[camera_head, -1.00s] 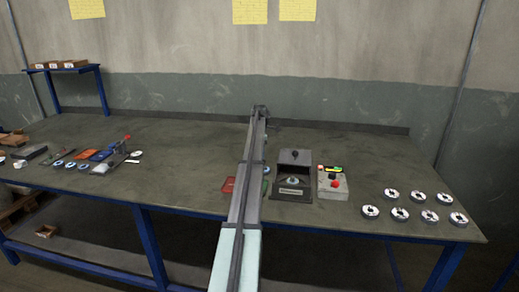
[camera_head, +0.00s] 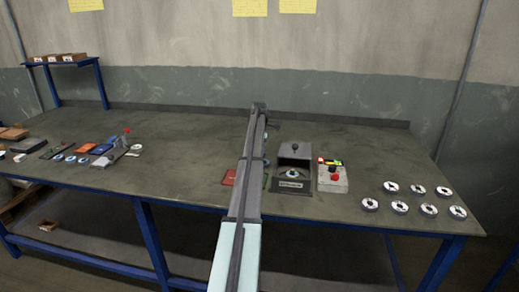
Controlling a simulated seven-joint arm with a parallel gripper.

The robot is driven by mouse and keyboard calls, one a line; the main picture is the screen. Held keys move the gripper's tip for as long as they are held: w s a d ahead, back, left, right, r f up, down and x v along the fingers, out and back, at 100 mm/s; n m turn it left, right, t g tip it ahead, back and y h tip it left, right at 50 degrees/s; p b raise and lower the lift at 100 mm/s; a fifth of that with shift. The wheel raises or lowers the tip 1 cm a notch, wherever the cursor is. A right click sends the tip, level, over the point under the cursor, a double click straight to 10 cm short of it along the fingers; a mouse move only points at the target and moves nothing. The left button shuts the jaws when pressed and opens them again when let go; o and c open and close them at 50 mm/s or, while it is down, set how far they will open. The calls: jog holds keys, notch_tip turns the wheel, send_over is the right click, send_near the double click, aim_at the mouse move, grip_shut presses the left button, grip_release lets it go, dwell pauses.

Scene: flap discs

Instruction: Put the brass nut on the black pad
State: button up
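I cannot make out a brass nut in this view; it is hidden or too small to tell. I cannot say for sure which dark item is the black pad. A flat dark piece (camera_head: 57,149) lies among small parts at the left of the bench, and a dark block (camera_head: 28,145) lies beside it. My arm reaches from the bottom centre over the bench, and its far visible end is near the middle back. My gripper is not visible, so I cannot see its fingers or anything in them.
The bench (camera_head: 190,145) is clear left of my arm. A red tray (camera_head: 229,177) is partly behind the arm. A dark fixture (camera_head: 292,185) and a grey control box (camera_head: 332,182) with a red button stand right. Several flap discs (camera_head: 429,210) lie far right.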

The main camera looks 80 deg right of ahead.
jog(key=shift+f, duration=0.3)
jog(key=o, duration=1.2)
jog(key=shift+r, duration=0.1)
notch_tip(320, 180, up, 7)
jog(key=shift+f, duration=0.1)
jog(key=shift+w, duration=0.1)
